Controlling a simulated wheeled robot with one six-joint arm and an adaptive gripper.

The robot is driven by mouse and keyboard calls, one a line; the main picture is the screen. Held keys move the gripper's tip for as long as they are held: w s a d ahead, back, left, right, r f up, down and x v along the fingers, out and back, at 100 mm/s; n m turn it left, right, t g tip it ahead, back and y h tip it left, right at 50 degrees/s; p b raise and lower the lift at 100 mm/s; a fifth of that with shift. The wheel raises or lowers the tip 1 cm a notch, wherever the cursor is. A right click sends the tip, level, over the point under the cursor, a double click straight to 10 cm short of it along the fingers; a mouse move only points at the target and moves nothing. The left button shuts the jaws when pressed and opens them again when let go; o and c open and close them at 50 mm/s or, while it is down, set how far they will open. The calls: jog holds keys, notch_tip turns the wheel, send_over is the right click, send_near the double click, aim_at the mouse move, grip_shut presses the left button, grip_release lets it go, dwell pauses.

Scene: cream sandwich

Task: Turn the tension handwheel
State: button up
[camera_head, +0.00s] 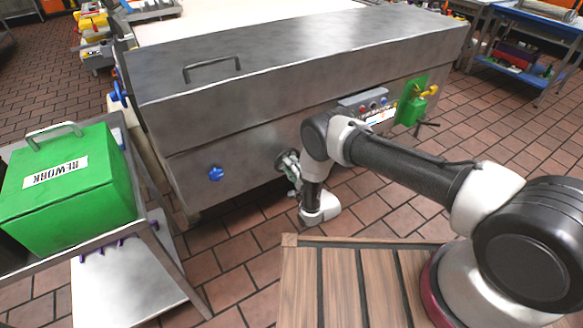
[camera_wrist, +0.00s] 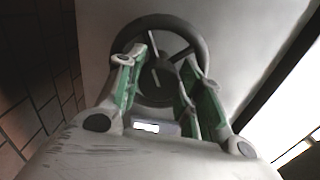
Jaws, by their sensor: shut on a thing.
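The tension handwheel is a dark round wheel with spokes on the front panel of the steel machine. In the wrist view its rim (camera_wrist: 160,21) fills the upper middle, with its hub behind the fingertips. In the head view the wheel (camera_head: 280,158) is small and partly covered by my gripper (camera_head: 291,165). In the wrist view my gripper (camera_wrist: 158,72) has its green-padded fingers reaching over the wheel's middle, one on each side of the hub area. It is shut on the handwheel; the exact contact is hard to make out.
The steel machine (camera_head: 290,75) has a blue knob (camera_head: 216,174) left of the wheel and a button panel (camera_head: 368,104) to its right. A green REWORK box (camera_head: 75,215) stands on a cart at left. A slatted wooden surface (camera_head: 335,290) lies in front.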

jog(key=o, duration=1)
jog(key=v, duration=1.2)
